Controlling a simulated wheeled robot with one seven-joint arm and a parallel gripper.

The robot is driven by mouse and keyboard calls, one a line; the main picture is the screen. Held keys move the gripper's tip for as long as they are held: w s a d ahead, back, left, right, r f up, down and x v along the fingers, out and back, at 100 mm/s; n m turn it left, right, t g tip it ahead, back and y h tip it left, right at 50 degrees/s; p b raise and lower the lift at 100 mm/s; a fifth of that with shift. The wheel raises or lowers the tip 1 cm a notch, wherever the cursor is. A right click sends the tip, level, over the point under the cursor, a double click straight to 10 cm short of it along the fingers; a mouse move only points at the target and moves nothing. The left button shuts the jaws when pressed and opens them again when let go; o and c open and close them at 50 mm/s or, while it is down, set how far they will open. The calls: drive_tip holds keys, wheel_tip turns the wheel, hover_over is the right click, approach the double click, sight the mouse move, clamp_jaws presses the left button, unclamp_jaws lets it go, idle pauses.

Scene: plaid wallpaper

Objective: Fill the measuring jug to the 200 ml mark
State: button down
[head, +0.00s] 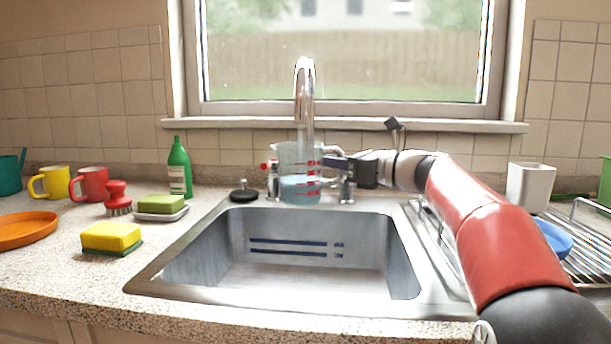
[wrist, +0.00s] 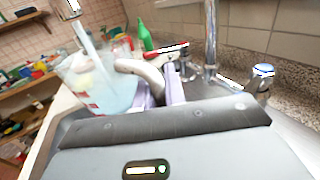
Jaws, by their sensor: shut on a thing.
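The clear measuring jug (head: 290,158) with red marks is held upright over the back of the sink, under the chrome tap spout (head: 304,85). Bluish water fills roughly its lower half; the numbers are too small to read. In the wrist view the jug (wrist: 88,95) is at the left, and a pale streak like running water enters its mouth. My gripper (head: 338,162) comes from the right and is shut on the jug's handle; its purple fingers (wrist: 162,90) show beside the handle in the wrist view.
The red-marked tap handle (head: 269,165) is left of the jug; the blue-marked handle (wrist: 262,72) is at the wrist view's right. The sink basin (head: 290,275) is empty. A green bottle (head: 179,167), sponge (head: 111,236) and mugs (head: 90,184) stand left. A dish rack (head: 590,245) is right.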

drive_tip(key=s+b+v, duration=0.1)
drive_tip(key=v, duration=0.7)
idle(0.4)
drive_tip(key=shift+s+a, duration=0.1)
idle(0.4)
drive_tip(key=shift+s, duration=0.1)
